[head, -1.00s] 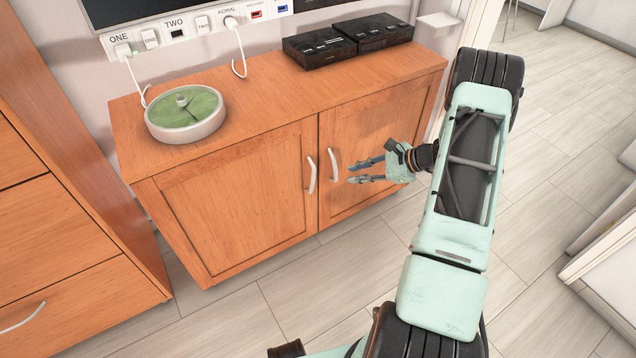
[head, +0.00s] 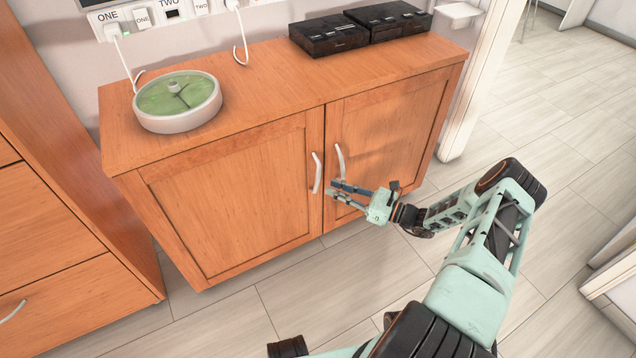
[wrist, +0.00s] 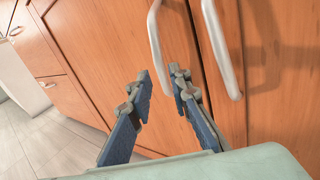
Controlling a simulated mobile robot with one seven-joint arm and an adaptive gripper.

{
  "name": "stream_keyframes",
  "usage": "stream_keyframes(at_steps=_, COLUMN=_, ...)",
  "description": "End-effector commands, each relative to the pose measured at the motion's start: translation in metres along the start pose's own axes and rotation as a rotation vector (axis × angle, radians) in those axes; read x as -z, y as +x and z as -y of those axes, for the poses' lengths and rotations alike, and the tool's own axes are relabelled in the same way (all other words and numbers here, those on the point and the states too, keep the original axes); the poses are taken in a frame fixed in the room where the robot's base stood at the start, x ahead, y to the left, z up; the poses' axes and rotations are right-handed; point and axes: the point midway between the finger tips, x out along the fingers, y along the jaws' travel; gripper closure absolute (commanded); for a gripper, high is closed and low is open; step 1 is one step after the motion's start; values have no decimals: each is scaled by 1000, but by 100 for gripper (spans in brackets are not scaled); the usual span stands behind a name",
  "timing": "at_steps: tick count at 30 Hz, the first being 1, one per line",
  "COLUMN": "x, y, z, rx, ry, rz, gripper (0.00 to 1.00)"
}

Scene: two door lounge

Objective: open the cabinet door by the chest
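The wooden cabinet has two shut doors. Its left door (head: 235,195), on the side of the wooden chest of drawers (head: 60,200), has a pale curved handle (head: 317,173) near its right edge. The right door (head: 385,140) has a matching handle (head: 341,162) beside it. My gripper (head: 332,190) is open and empty, low in front of the door seam, near the lower ends of both handles. In the wrist view, the left door's handle (wrist: 156,45) appears just beyond and between the fingertips (wrist: 160,82). The right door's handle (wrist: 221,50) is to the right of the fingers.
A round green-topped dish (head: 178,100) and two black boxes (head: 330,35) stand on the cabinet top. White cables hang from the wall panel above. The floor (head: 290,300) in front of the cabinet is clear. A white door frame (head: 478,90) stands to the right.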

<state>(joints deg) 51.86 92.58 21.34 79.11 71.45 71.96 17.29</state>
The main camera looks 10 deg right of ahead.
Motion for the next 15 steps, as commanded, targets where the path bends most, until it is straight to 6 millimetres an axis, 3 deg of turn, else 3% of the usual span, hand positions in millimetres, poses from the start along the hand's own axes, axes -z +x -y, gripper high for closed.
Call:
stream_keyframes(at_steps=6, x=2, y=42, z=-1, rx=-3, ry=0, rz=-1, gripper=82)
stream_keyframes(at_steps=15, x=1, y=66, z=-1, rx=-1, ry=0, rz=-2, gripper=82)
